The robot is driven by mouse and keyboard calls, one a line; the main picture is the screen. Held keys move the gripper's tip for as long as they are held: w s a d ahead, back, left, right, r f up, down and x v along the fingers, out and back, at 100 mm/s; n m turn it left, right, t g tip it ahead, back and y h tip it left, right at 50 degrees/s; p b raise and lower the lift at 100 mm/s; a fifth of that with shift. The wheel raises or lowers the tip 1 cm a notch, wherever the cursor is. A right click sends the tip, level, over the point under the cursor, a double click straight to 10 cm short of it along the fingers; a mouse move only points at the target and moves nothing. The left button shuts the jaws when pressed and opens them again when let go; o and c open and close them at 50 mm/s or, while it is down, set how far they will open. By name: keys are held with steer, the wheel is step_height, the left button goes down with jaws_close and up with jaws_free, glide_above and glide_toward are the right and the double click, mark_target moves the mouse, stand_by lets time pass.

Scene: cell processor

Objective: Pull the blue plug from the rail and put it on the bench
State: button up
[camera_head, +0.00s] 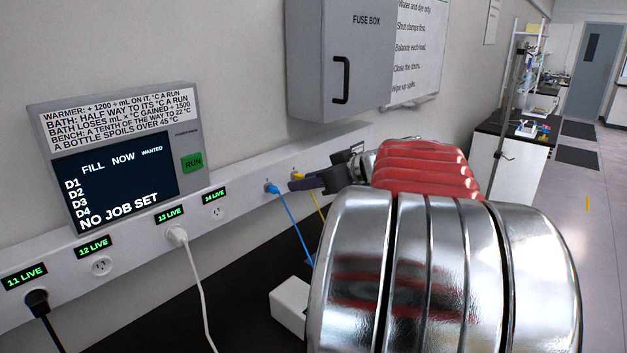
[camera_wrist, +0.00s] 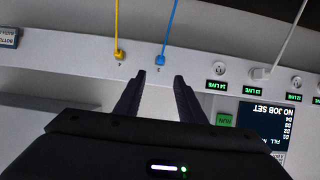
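The blue plug (camera_head: 272,188) sits in the white rail (camera_head: 140,232), with a blue cord hanging from it. In the wrist view, which is upside down, the blue plug (camera_wrist: 159,60) is in line with the gap between my fingertips, a little beyond them. My gripper (camera_wrist: 159,78) is open and empty, its dark fingers pointing at the rail. In the head view my gripper (camera_head: 293,185) is just right of the blue plug, and my arm hides much of the right side. The dark bench (camera_head: 235,290) lies below the rail.
A yellow plug (camera_wrist: 119,55) sits beside the blue one. A white plug (camera_head: 177,234) and a black plug (camera_head: 37,297) are in the rail further left. A white box (camera_head: 290,302) stands on the bench. A fuse box (camera_head: 340,60) hangs above. Cords cross the bench.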

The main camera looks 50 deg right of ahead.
mark_target(275, 187)
steer(key=x, duration=1.1)
steer(key=shift+w, duration=0.2)
steer(key=shift+c, duration=0.5)
jaws_close()
